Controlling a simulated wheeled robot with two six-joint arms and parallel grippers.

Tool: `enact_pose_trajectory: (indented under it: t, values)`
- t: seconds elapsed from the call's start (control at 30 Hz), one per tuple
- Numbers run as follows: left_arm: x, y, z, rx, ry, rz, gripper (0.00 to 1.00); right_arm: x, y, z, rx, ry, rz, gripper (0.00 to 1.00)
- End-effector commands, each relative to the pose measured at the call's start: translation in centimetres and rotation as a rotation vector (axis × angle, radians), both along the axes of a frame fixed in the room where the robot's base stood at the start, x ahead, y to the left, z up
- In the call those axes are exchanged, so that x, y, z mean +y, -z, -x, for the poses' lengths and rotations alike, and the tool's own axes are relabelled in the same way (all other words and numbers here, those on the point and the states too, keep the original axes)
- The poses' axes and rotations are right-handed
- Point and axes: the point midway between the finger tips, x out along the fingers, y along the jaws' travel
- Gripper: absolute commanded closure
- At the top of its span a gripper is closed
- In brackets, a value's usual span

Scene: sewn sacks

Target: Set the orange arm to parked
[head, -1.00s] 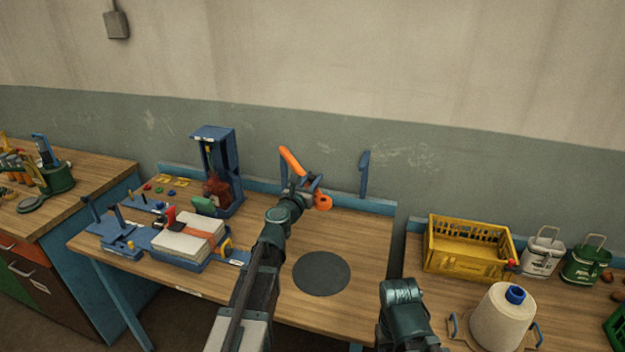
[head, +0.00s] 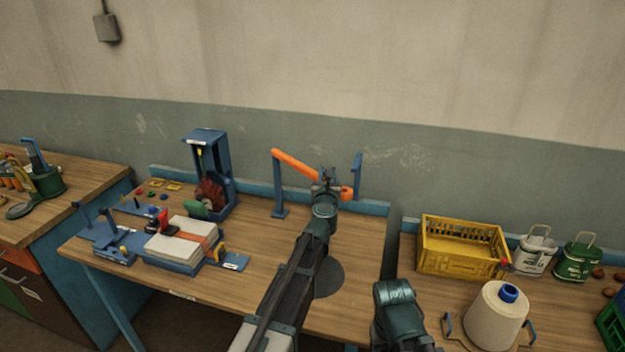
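The orange arm (head: 295,163) is a bar at the back of the middle table. Its upper left end meets the top of a blue post (head: 278,185), and it slopes down to the right to a rounded orange end (head: 347,193). A second blue upright (head: 357,175) stands just behind that end. My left gripper (head: 328,178) is at the lower right part of the bar and covers some of it. I cannot tell whether its fingers are closed on the bar. My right arm shows at the bottom right, but its gripper is out of view.
A blue stand (head: 208,172) and a blue fixture with a white sack (head: 184,240) occupy the table's left. A dark round mat (head: 330,278) lies partly under my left arm. A yellow crate (head: 462,248) and thread cone (head: 496,318) are on the right table.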

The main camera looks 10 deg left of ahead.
Motion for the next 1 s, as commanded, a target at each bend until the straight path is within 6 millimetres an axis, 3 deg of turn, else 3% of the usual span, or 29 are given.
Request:
enact_pose_trajectory:
  t: [0.03,0.2,0.5,0.73,1.0]
  values:
    - [-1.4,0.0,-2.0,0.000,-0.036,0.000,1.00,0.0,0.0,0.0,0.000,0.000,0.000,0.50]
    - [-3.4,0.0,-5.9,0.000,-0.191,0.000,1.00,0.0,0.0,0.0,0.000,0.000,0.000,0.50]
    - [-5.1,0.0,-11.7,0.000,-0.420,0.000,1.00,0.0,0.0,0.0,0.000,0.000,0.000,0.50]
    - [-5.2,0.0,-14.4,0.000,-0.531,0.000,1.00,0.0,0.0,0.0,0.000,0.000,0.000,0.50]
    - [-5.2,0.0,-15.6,0.000,-0.588,0.000,1.00,0.0,0.0,0.0,0.000,0.000,0.000,0.50]
